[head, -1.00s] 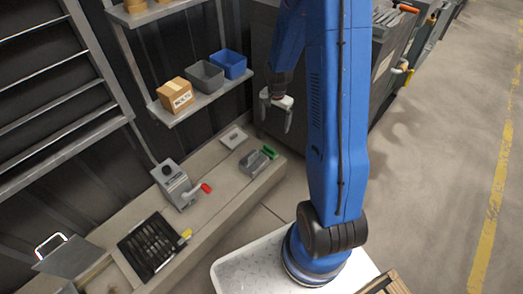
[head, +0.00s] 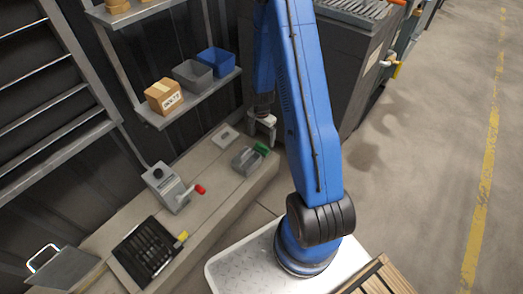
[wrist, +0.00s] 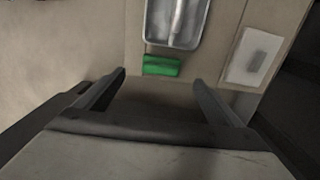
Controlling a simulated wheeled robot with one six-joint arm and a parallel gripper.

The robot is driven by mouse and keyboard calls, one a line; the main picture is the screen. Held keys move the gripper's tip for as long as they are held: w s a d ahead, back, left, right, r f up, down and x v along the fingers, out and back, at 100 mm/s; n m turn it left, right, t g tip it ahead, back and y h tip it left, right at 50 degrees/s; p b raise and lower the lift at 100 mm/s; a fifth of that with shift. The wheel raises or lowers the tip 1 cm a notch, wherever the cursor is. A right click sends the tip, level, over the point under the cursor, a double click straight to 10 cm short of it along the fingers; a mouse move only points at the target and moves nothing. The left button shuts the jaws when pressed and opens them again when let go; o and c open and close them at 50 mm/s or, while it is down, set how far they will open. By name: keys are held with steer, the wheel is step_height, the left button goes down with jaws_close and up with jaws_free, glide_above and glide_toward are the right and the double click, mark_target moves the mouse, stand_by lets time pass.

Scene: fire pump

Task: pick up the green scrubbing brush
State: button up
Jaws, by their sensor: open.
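The green scrubbing brush (head: 262,148) lies on the concrete ledge (head: 215,190), beside a grey metal tray (head: 247,160). In the wrist view the brush (wrist: 161,65) shows as a green block at the near end of the tray (wrist: 176,22), ahead of the fingertips. My gripper (head: 262,130) is above the far end of the ledge, close to the brush. Its two fingers (wrist: 158,82) are apart, with nothing between them. The brush lies ahead of the gap, towards its left side.
A light plate (head: 225,137) lies flat behind the tray. A grey box with a red-tipped lever (head: 170,188) and a black slotted tray (head: 148,250) are further along the ledge. A shelf with a carton (head: 164,96) and bins (head: 215,62) overhangs it.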

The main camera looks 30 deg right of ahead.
mark_target(262, 145)
steer(key=shift+w+d+f, duration=0.1)
steer(key=shift+w+f, duration=0.05)
steer(key=shift+f, duration=4.55)
steer(key=c, duration=1.2)
steer(key=shift+r, duration=0.1)
step_height(262, 145, up, 10)
steer(key=shift+f, duration=0.1)
